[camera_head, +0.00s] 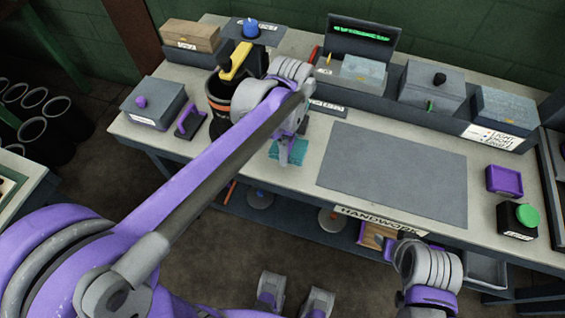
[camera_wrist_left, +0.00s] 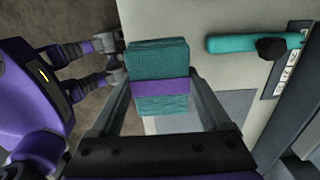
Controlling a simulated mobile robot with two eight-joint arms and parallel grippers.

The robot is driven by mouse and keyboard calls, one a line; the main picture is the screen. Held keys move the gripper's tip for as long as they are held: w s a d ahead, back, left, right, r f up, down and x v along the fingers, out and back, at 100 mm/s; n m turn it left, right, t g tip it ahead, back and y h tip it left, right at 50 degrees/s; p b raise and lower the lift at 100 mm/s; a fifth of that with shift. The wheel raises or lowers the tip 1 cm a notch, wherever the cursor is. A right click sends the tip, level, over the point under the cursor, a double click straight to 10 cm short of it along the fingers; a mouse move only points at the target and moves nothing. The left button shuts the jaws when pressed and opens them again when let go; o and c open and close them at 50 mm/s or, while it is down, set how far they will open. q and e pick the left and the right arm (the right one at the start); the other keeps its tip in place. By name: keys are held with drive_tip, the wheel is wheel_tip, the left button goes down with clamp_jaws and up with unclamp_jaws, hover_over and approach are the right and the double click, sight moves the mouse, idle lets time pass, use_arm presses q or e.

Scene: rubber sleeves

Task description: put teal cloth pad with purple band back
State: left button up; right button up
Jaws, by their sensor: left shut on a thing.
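The teal cloth pad (camera_wrist_left: 158,60) with its purple band (camera_wrist_left: 161,88) sits between the fingers of my left gripper (camera_wrist_left: 160,100) in the left wrist view. The fingers are shut on its sides, around the band. In the head view my left gripper (camera_head: 287,157) points down near the front edge of the table, with teal of the pad (camera_head: 284,162) showing by its tips. My left arm hides part of the table behind it. Part of my right arm shows at the lower right of the head view, but I do not see its gripper.
The grey mat (camera_head: 395,170) is bare. A grey box (camera_head: 152,103), a dark pot with an orange band (camera_head: 218,105) and a purple tray (camera_head: 504,181) stand around the table (camera_head: 300,185).

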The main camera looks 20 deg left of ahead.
sight(288, 167)
use_arm(q)
wheel_tip(288, 167, down, 7)
drive_tip(key=shift+f+b, duration=0.15)
drive_tip(key=shift+b, duration=0.15)
drive_tip(key=shift+f, duration=0.15)
drive_tip(key=o, duration=1.2)
drive_tip(key=shift+c, duration=0.2)
